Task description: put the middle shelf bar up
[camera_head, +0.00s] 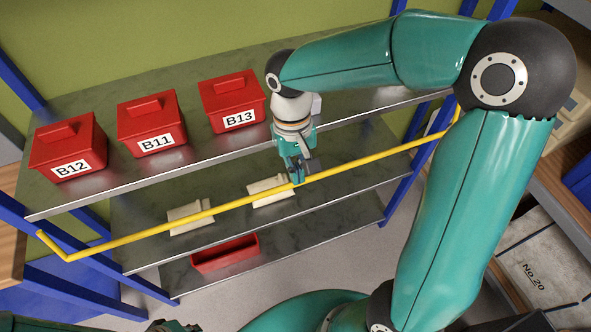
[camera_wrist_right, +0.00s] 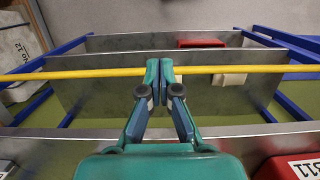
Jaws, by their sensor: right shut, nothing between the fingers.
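The yellow middle shelf bar (camera_head: 350,167) runs across the front of the middle shelf (camera_head: 330,193), in front of the cream blocks on it. Its ends bend back toward the blue posts at both sides. In the right wrist view the bar (camera_wrist_right: 90,74) crosses from side to side. My right gripper (camera_head: 297,178) is shut and empty right at the bar, a little right of its middle. In the right wrist view its fingertips (camera_wrist_right: 160,68) overlap the bar; whether they touch it I cannot tell.
Red bins B12 (camera_head: 69,152), B11 (camera_head: 151,128) and B13 (camera_head: 232,106) stand on the top shelf (camera_head: 190,150), above the bar. Cream blocks (camera_head: 190,217) lie on the middle shelf behind the bar. A red tray (camera_head: 225,254) sits on the lowest shelf. Blue posts (camera_head: 407,172) flank the rack.

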